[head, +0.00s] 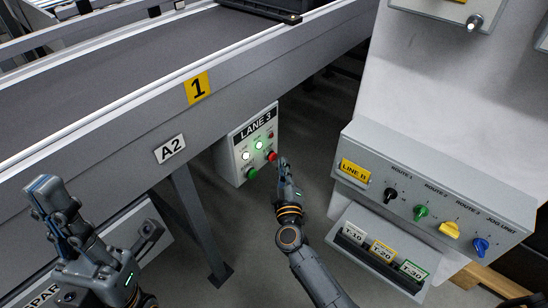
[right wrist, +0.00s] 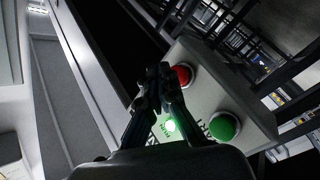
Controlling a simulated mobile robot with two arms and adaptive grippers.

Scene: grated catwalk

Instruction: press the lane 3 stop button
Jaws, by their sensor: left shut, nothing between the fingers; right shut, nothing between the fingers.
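The lane 3 control box (head: 240,160) is a light grey box under the conveyor frame, with a black "LANE 3" label. Its red button (head: 271,156) is at the lower right and its green button (head: 251,173) at the lower left; a green lamp (head: 259,146) glows above them. My right gripper (head: 283,162) is shut and empty just right of the red button. In the right wrist view its fingertips (right wrist: 165,70) are close beside the red button (right wrist: 182,76); I cannot tell if they touch. The green button (right wrist: 224,126) is clear. My left gripper (head: 42,186) is shut and empty at the lower left.
The conveyor (head: 120,85) with signs "1" and "A2" runs above the box, and its support leg (head: 198,220) stands left of it. A LINE B switch panel (head: 435,190) with several coloured knobs is at right, above a label rack (head: 380,255).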

